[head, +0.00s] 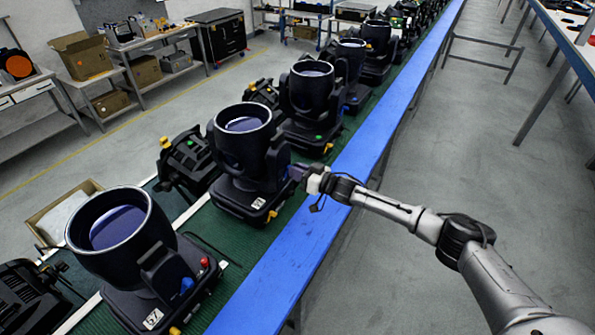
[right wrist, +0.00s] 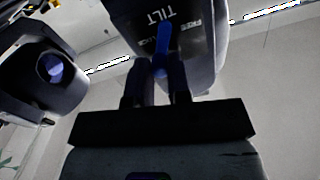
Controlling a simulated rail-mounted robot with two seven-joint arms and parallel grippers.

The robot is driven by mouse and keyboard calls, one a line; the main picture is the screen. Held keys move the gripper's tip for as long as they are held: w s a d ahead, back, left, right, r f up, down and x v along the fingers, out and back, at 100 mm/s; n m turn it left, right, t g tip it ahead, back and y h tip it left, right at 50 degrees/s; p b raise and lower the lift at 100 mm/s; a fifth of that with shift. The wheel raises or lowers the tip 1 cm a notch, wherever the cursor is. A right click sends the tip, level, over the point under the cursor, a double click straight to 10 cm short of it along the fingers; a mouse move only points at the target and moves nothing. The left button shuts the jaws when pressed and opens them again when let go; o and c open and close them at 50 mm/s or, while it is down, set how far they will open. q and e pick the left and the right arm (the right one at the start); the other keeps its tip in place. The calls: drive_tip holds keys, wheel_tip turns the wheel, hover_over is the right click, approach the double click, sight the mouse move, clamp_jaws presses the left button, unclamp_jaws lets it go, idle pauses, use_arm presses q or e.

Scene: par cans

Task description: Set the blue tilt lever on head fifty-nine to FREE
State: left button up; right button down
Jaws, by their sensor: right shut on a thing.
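A black moving-head lamp (head: 243,150) stands on the green belt, with a white number label (head: 258,204) too small to read surely. My right gripper (head: 296,173) is at the right side of this lamp. In the right wrist view, my right gripper (right wrist: 158,72) is shut on the blue tilt lever (right wrist: 164,42), its fingers on either side of the lever's lower part. The lever stands near upright in that view, beside the printed words TILT and FREE. FREE is to its right, and partly hidden lettering is to its left. My left gripper is not in view.
A nearer lamp (head: 120,235) with its own blue lever (head: 186,286) and red knob stands front left. More lamps, such as this one (head: 312,90), line the belt behind. The blue rail (head: 300,240) runs along the right.

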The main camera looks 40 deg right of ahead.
sight(282, 172)
drive_tip(key=n, duration=0.1)
drive_tip(key=a+n, duration=0.1)
drive_tip(key=n, duration=0.3)
drive_tip(key=shift+s+a+r+p, duration=0.2)
drive_tip(key=shift+s+r+p, duration=0.05)
drive_tip(key=shift+p, duration=0.05)
drive_tip(key=n, duration=0.3)
drive_tip(key=a+n, duration=0.1)
drive_tip(key=n, duration=0.1)
drive_tip(key=shift+s+f, duration=0.15)
drive_tip(key=shift+s, duration=0.1)
drive_tip(key=shift+a+n, duration=0.2)
drive_tip(key=shift+n, duration=0.6)
drive_tip(key=shift+b, duration=0.3)
drive_tip(key=shift+a+n, duration=0.1)
drive_tip(key=shift+n, duration=0.2)
